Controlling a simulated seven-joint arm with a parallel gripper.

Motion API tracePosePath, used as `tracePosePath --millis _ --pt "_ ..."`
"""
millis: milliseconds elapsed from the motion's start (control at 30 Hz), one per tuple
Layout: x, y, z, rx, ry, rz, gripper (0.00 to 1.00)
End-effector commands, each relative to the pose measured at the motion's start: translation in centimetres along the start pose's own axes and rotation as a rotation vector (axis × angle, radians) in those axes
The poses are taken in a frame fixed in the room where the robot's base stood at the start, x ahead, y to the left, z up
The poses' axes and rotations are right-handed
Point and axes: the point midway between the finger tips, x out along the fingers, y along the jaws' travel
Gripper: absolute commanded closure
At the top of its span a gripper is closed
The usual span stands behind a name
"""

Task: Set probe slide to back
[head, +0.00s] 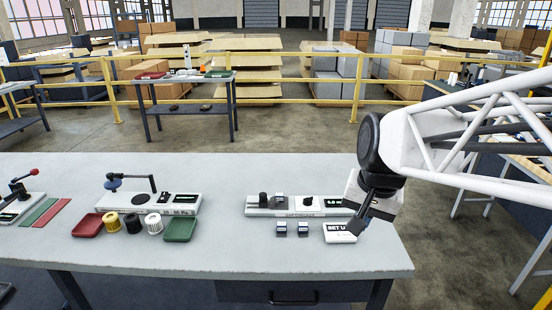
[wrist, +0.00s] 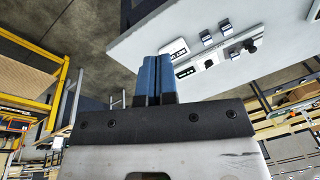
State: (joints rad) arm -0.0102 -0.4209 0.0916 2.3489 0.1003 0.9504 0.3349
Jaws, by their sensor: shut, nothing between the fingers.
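A low light-grey device (head: 285,212) stands on the bench, right of centre in the head view. It carries a black upright knob (head: 263,199), a small grey block, a round black dial (head: 308,201) and a dark display (head: 334,202). I cannot tell which part is the probe slide or where it is set. The device also shows in the wrist view (wrist: 211,61), tilted. My gripper (head: 361,221) is beside the device's right end, apart from the knob. Its blue fingers (wrist: 153,79) are shut and empty in the wrist view.
A white card reading "SET U…" (head: 337,234) lies below my gripper, partly hidden. Two small dark blocks (head: 282,228) (head: 303,228) sit in front of the device. Another device (head: 150,203), trays and cylinders stand left. The bench (head: 225,180) is clear behind the devices.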

Motion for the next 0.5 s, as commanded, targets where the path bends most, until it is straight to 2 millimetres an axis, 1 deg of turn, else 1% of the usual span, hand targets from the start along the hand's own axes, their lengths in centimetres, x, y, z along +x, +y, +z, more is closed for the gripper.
tracePosePath --millis 100,500 --pt "0.3 -1.2 -1.9 0.062 -0.017 -0.010 1.00" --pt "1.7 -5.2 -8.0 0.276 -0.072 -0.039 1.00"
